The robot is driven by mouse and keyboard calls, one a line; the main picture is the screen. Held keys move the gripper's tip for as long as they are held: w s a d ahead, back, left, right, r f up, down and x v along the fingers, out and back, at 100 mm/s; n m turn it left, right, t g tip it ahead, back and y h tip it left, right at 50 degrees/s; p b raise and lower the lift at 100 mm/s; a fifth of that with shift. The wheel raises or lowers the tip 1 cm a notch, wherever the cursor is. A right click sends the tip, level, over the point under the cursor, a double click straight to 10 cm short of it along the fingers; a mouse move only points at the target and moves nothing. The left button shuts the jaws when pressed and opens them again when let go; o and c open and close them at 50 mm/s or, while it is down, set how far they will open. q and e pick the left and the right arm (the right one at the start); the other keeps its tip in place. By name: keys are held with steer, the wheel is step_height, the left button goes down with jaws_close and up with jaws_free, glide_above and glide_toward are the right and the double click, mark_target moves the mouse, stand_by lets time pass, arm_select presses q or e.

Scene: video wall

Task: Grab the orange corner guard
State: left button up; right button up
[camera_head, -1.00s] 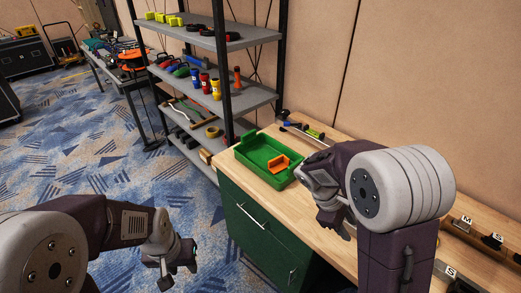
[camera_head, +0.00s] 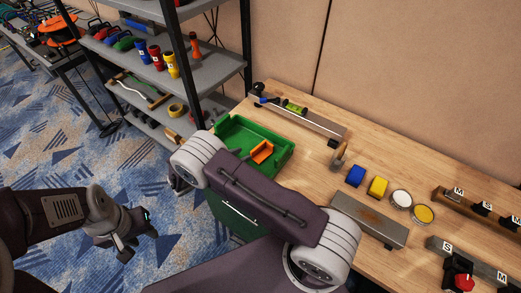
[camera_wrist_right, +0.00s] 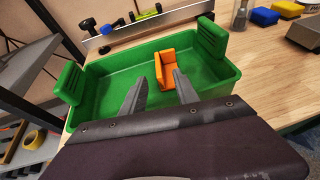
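The orange corner guard (camera_head: 261,152) lies in the green tray (camera_head: 284,161) on the wooden workbench. In the right wrist view the corner guard (camera_wrist_right: 167,68) stands on the floor of the green tray (camera_wrist_right: 102,60), toward its right half. My right gripper (camera_wrist_right: 160,92) shows two grey fingers spread apart and empty, pointing into the tray just short of the corner guard. In the head view my right arm hides that gripper. My left gripper (camera_head: 130,246) hangs over the carpet at left, away from the bench, with its fingers apart and nothing between them.
A long metal level (camera_head: 305,119) lies behind the tray. Blue (camera_head: 355,175) and yellow (camera_head: 377,187) blocks, two round tins and a metal block (camera_head: 368,221) are on the bench to the right. A shelf rack (camera_head: 213,66) stands left of the bench.

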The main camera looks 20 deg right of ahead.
mark_target(257, 147)
steer(key=x, duration=0.3)
steer(key=shift+w+f+p, duration=0.1)
steer(key=shift+w+p, duration=0.15)
steer(key=shift+p, duration=0.05)
steer(key=shift+d, duration=0.15)
steer(key=p+x, duration=0.1)
steer(key=x, duration=0.3)
steer(key=shift+w+d+f, duration=0.15)
steer(key=shift+w+d, duration=0.05)
steer(key=shift+d, duration=0.05)
steer(key=shift+w+d+f, duration=0.1)
steer(key=shift+d+f, duration=0.05)
steer(key=shift+c, duration=0.6)
jaws_close()
